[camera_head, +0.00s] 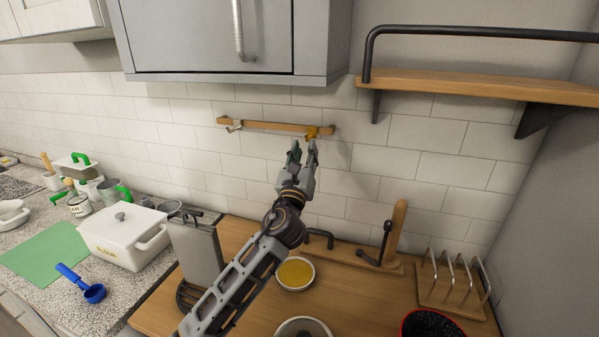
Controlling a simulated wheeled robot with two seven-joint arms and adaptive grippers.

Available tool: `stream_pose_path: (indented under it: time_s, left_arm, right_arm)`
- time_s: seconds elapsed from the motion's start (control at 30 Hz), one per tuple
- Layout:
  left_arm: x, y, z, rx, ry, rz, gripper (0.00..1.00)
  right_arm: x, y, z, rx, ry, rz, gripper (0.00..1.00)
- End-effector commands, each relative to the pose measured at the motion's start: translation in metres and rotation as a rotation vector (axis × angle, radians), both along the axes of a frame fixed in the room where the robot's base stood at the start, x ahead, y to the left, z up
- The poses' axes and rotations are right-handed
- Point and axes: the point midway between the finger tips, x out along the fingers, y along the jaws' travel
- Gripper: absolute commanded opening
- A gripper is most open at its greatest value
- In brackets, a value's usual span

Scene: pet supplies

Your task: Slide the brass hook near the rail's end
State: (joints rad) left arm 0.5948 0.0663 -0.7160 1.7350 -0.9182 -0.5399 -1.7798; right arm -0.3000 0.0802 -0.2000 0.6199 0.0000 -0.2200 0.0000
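A wooden rail (270,125) is fixed to the white tiled wall below the grey cabinet. The brass hook (312,132) sits on the rail close to its right end. A silver-white hook (234,126) sits near the rail's left end. My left gripper (303,148) is just below the brass hook, fingers pointing up at the rail. Its two fingers are apart with a gap between them, and I see nothing held there. The right fingertip is very near the hook's lower part; I cannot tell whether they touch. My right gripper is out of view.
A grey cabinet (210,40) hangs above the rail, and a wooden shelf (490,82) with a dark bar juts out at right. Below are a yellow-filled bowl (295,273), a wire rack (452,285) and a white lidded box (122,235). The wall around the rail is clear.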

Motion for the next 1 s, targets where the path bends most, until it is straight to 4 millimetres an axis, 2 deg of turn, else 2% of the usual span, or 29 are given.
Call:
stream_pose_path:
  time_s: [0.5, 0.7, 1.0]
  left_arm:
    - [-0.05, 0.015, -0.022, 0.001, 0.001, -0.001, 0.3]
    - [-0.058, 0.018, -0.026, 0.001, 0.001, 0.001, 0.3]
    - [-0.059, 0.018, -0.025, 0.0, 0.001, 0.0, 0.3]
  right_arm:
    - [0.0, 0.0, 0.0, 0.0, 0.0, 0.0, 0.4]
    - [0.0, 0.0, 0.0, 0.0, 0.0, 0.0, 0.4]
    - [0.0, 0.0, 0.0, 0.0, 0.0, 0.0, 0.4]
